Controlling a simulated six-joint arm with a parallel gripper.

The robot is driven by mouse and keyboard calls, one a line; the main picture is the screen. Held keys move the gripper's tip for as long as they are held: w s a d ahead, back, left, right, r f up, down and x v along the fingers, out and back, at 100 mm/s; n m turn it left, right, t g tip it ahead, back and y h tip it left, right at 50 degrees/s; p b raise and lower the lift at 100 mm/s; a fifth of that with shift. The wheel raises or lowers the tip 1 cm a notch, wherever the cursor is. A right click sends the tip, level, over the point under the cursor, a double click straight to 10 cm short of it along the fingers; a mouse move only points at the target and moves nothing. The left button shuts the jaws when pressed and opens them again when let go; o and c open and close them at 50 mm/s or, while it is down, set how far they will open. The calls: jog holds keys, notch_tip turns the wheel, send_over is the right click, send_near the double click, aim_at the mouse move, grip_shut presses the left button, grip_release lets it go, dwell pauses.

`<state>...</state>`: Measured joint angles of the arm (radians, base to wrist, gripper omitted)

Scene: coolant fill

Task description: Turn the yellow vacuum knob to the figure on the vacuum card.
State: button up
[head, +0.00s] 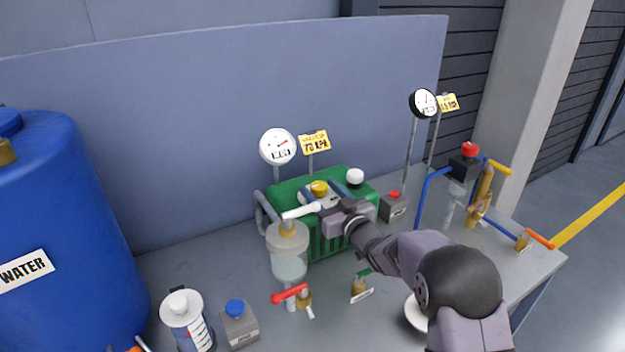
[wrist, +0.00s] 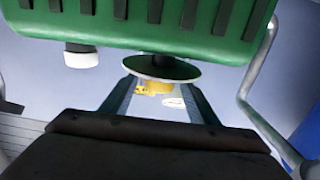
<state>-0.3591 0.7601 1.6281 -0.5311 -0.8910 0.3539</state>
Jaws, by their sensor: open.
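The yellow vacuum knob (head: 319,187) sits on top of the green pump unit (head: 312,243). In the wrist view the yellow knob (wrist: 152,86) shows below a round metal plate, between my two fingers. My gripper (head: 318,196) is open around or just beside the knob; I cannot tell whether a finger touches it. A yellow vacuum card (head: 316,142) on a post behind the pump appears to read 73 kPa.
A white knob (head: 355,177) stands on the pump right of the gripper. A clear vessel (head: 288,250) with a red-handled valve is in front. A second gauge (head: 424,103) and card (head: 448,102) stand to the right. A blue WATER drum (head: 75,200) is at left.

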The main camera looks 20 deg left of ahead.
aim_at(315, 183)
jog(key=shift+p+x, duration=0.8)
jog(key=shift+x, duration=1.8)
jog(key=c, duration=1)
jog(key=shift+f+b, duration=0.1)
jog(key=shift+b, duration=0.25)
jog(key=shift+c, duration=0.2)
